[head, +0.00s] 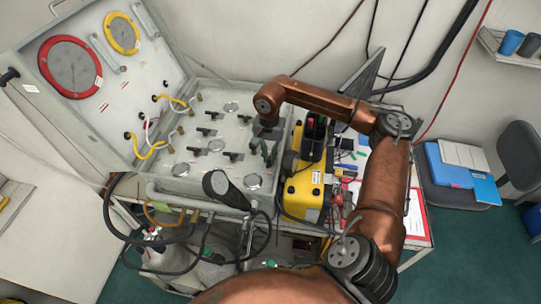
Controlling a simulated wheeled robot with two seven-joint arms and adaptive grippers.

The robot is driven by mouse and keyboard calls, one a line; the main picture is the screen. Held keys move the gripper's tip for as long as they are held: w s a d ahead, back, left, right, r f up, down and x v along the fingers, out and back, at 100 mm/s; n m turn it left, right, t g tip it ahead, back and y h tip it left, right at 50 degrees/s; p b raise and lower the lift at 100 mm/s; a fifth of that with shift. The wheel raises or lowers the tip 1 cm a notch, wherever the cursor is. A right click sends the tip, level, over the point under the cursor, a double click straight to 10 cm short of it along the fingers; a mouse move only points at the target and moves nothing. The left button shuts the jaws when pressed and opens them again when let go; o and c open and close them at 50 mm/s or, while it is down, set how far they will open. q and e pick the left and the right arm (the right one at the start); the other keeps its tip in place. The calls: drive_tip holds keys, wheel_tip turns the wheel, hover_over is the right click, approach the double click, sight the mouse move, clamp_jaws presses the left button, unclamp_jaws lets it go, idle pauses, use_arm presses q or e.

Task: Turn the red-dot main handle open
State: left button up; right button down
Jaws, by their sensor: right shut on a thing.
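The grey diver air panel (190,150) lies open in its case, with several small black handles on its face, one of them a black handle (208,131) at the upper middle. My right gripper (264,151) reaches down over the panel's right side and is shut on a handle there. The fingers and wrist hide most of that handle, and I cannot make out a red dot or its turn angle. My left gripper is not in view.
The raised lid holds a red-rimmed gauge (70,67) and a yellow-rimmed gauge (122,33). Yellow hoses (150,148) cross the panel's left side. A yellow case (306,188) stands close at the panel's right. A dark rounded fitting (216,184) rises at the front edge.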

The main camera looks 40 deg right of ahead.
sight(269, 159)
drive_tip(key=shift+w+d+r, duration=0.1)
drive_tip(key=shift+w+r, duration=0.1)
drive_tip(key=c, duration=2)
unclamp_jaws()
drive_tip(key=shift+f, duration=0.15)
drive_tip(key=shift+s, duration=0.1)
drive_tip(key=shift+r, duration=4)
